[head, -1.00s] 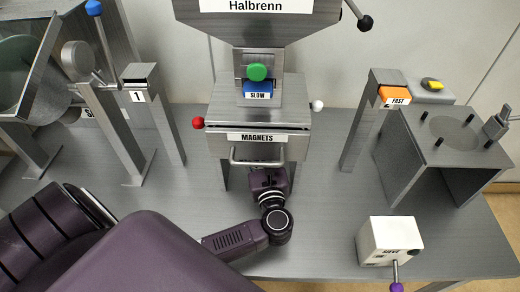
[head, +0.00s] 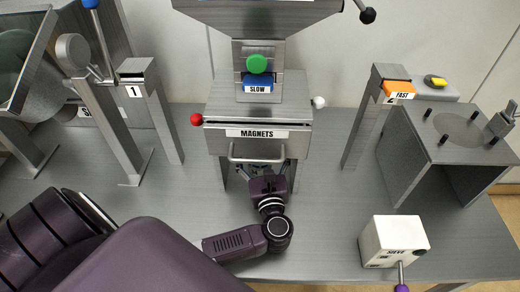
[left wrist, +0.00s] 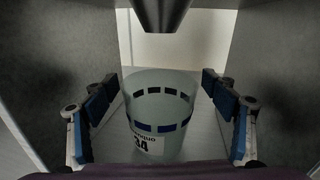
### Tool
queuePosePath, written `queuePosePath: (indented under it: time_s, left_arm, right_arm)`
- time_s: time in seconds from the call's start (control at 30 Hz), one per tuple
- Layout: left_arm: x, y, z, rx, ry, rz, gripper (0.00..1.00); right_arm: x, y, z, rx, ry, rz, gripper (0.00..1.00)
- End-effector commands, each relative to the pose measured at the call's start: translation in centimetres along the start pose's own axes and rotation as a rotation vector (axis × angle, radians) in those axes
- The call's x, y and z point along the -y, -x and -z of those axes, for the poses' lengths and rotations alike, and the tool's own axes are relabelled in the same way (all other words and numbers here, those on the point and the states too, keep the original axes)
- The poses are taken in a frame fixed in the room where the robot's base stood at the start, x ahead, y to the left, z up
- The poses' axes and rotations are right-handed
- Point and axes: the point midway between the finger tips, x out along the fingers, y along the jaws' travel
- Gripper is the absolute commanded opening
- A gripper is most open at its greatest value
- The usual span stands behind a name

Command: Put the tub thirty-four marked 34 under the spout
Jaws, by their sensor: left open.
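The tub thirty-four (left wrist: 155,115) is a pale, translucent cup with dark blue bands and a label reading 34. In the left wrist view it stands upright on the bench between two grey side walls. The dark spout (left wrist: 160,12) hangs above and behind it in the picture. My left gripper (left wrist: 160,84) is open, with a blue-padded finger on each side of the tub and visible gaps to it. In the head view my left gripper (head: 265,172) reaches under the MAGNETS housing (head: 258,133), which hides the tub. My right gripper is not in view.
The MAGNETS housing has a bar handle (head: 257,152) just above my gripper. A white SIEVE box (head: 392,242) stands front right, a grey stand (head: 440,150) behind it. Posts marked 1 (head: 150,110) and FAST (head: 370,120) flank the machine.

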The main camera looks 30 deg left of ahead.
Motion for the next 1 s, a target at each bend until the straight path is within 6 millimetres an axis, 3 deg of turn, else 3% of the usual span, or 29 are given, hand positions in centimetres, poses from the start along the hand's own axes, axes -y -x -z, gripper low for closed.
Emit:
queuePosePath:
  time_s: [0.23,0.5,0.7,1.0]
  left_arm:
    - [0.0,0.1,-0.4,-0.001,0.000,0.000,0.78]
    - [0.0,4.8,0.0,-0.004,0.001,0.000,0.78]
    - [0.0,7.1,-0.1,-0.002,0.000,0.000,0.78]
    - [0.0,7.5,-0.3,0.001,0.000,0.000,0.78]
  right_arm:
    - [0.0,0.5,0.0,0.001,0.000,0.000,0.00]
    - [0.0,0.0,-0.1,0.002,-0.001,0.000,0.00]
    - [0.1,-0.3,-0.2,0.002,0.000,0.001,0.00]
    - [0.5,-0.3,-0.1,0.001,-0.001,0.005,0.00]
